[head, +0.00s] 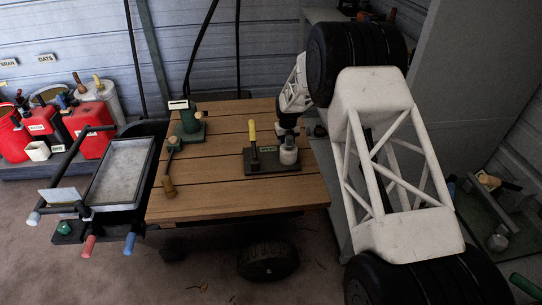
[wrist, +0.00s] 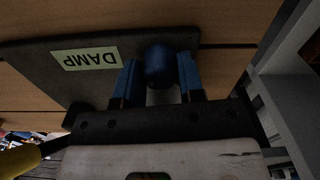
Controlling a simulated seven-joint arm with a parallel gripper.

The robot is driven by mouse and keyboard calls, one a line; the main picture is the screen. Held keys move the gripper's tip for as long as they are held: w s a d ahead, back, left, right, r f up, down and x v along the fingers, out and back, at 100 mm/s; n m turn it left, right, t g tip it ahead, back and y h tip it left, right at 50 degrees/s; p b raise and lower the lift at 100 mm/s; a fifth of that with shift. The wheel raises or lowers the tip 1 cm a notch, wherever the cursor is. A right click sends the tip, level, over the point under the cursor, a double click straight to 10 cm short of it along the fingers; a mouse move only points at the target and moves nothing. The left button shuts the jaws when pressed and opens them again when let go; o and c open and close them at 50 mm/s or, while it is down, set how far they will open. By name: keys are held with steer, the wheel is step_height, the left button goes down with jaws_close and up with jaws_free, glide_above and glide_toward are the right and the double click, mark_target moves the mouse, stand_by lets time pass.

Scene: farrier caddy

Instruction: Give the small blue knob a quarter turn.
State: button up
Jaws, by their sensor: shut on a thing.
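The small blue knob (wrist: 159,62) stands on a dark plate (wrist: 40,62) with an upside-down DAMP label (wrist: 85,60) in the wrist view. My gripper (wrist: 159,80) has its two blue fingers on either side of the knob and is shut on it. In the head view the plate (head: 262,170) lies on the wooden deck, and my arm reaches down to its right part. The knob and fingertips cannot be made out there.
A yellow-handled lever (head: 252,131) stands upright on the plate, left of my gripper. A green device (head: 188,120) and a small lever with a brown knob (head: 168,187) are further left on the wooden deck (head: 235,203). A metal tray (head: 122,170) is beside the deck.

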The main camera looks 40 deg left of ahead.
steer(key=shift+d+f, duration=0.15)
steer(key=shift+f, duration=0.15)
stand_by(0.5)
steer(key=o, duration=0.9)
steer(key=shift+r, duration=0.15)
steer(key=shift+r+n, duration=0.1)
steer(key=shift+n, duration=2.9)
